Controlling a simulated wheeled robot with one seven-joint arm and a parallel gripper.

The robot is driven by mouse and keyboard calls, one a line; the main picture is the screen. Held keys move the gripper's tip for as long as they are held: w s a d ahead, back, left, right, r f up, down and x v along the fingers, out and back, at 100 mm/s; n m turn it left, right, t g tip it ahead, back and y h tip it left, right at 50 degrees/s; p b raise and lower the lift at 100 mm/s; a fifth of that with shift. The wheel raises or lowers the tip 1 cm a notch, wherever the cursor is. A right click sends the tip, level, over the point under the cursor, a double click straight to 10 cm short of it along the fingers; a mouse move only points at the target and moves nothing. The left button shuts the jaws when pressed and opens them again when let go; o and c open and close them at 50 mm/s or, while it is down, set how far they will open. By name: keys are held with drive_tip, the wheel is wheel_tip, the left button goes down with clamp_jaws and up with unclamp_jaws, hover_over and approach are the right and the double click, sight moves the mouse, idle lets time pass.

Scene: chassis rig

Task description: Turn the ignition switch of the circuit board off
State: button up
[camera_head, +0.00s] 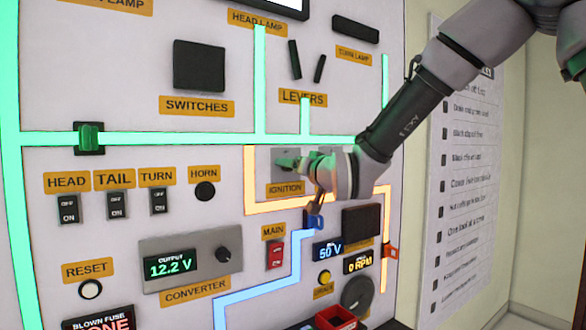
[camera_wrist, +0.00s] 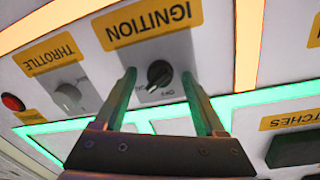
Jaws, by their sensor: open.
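The ignition switch (camera_wrist: 159,74) is a small black rotary knob on a light plate, under the yellow IGNITION label (camera_wrist: 150,22), in the upside-down wrist view. OFF lettering shows beside it; which mark the knob points to is unclear. My gripper (camera_wrist: 158,86) is open, with one finger on each side of the knob in that view. I cannot tell whether the fingers touch it. In the head view, my gripper (camera_head: 293,163) is at the ignition plate (camera_head: 285,181), and the knob is mostly hidden behind the fingers and wrist.
A grey throttle knob (camera_wrist: 68,97) and a red button (camera_wrist: 12,102) lie beside the ignition plate in the wrist view. The head view shows the main switch (camera_head: 275,255), a blue connector (camera_head: 314,217) and a converter (camera_head: 190,261) below. Two black levers (camera_head: 295,60) stand above.

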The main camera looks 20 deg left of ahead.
drive_tip(key=shift+c, duration=0.3)
clamp_jaws()
drive_tip(key=shift+n, duration=0.3)
drive_tip(key=n, duration=0.5)
drive_tip(key=n+y, duration=0.1)
drive_tip(key=n, duration=0.5)
drive_tip(key=shift+w+d+f+n, duration=0.1)
drive_tip(key=shift+f+n, duration=0.05)
drive_tip(key=shift+n, duration=0.15)
drive_tip(key=shift+o, duration=0.3)
unclamp_jaws()
